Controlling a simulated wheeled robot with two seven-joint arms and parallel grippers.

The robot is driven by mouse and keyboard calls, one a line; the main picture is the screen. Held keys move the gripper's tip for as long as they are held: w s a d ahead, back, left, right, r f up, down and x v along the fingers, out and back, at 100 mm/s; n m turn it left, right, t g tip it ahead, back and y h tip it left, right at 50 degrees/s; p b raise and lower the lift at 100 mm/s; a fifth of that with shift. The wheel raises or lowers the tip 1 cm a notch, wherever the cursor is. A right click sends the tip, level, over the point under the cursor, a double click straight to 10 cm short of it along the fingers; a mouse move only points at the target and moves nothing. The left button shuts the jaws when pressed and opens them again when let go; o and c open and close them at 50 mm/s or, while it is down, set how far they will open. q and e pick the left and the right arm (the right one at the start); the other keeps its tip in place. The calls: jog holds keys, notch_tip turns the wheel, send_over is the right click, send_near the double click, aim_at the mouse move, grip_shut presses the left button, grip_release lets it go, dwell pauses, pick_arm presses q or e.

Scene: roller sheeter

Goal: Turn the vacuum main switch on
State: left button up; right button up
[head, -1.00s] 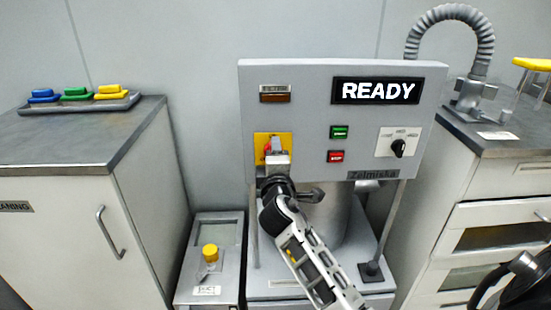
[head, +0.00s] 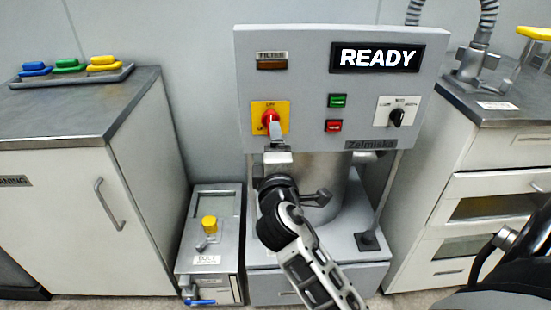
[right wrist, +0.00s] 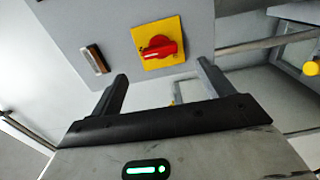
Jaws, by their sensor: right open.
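The vacuum main switch is a red rotary knob (head: 269,118) on a yellow plate at the left of the grey control panel (head: 310,110). Small labels on the plate look like ON at top and OFF at left. My right gripper (head: 276,138) is just below and in front of the knob; a fingertip overlaps its lower part. In the wrist view its jaws (right wrist: 160,85) are open, empty and apart from the knob. My left gripper is out of view.
The panel has a lit READY display (head: 377,58), a green button (head: 338,101), a red button (head: 333,126) and a black selector (head: 396,117). Cabinets stand on both sides. A small unit with a yellow knob (head: 209,223) stands lower left.

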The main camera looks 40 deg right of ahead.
jog(key=shift+v, duration=1.35)
